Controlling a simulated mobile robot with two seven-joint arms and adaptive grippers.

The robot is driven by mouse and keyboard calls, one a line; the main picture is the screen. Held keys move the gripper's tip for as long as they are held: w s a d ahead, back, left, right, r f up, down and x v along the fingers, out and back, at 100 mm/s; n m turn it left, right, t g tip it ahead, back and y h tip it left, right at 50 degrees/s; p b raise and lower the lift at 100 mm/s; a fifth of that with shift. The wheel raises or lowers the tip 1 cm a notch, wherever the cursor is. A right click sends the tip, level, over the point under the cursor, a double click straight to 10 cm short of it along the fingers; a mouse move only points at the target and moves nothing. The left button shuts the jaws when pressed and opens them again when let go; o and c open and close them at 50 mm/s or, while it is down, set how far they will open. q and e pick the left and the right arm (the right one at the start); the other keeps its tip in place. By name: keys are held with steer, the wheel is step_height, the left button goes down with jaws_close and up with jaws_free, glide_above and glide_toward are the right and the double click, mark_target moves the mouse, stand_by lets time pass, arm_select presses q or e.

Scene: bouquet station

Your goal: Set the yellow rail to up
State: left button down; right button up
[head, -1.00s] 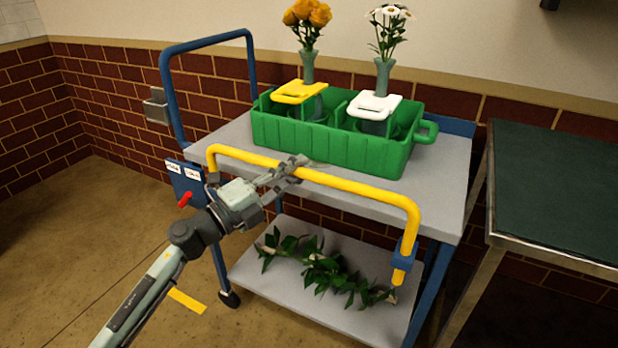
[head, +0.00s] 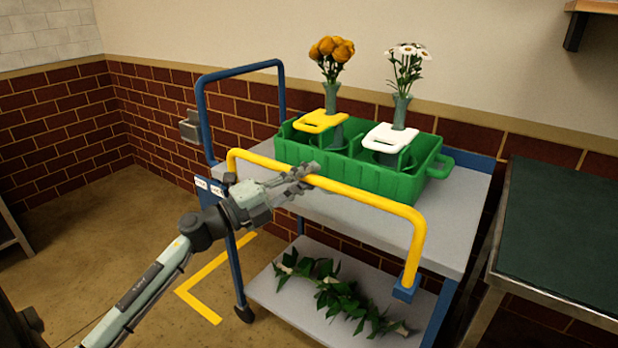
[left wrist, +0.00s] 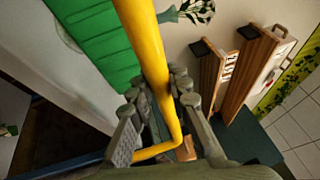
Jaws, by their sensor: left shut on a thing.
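The yellow rail (head: 375,199) runs along the near side of the cart, its top bar at about the height of the green crate's lower part in the picture. Its right leg goes down into a blue bracket (head: 404,290), with no yellow showing below it. My left gripper (head: 305,174) is shut on the left-middle part of the top bar. In the left wrist view the rail (left wrist: 142,45) passes between the fingers of the left gripper (left wrist: 160,100). The rail's left leg is mostly hidden by my arm. My right gripper is not in view.
Leafy stems (head: 335,295) lie on the lower shelf. A dark green table (head: 560,230) stands close at right. Open floor lies left.

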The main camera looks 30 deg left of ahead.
arm_select(q)
steer(key=c, duration=1.4)
jaws_free()
steer(key=shift+a+r, duration=0.1)
steer(key=shift+r, duration=0.35)
steer(key=shift+f, duration=0.15)
steer(key=v, duration=1.2)
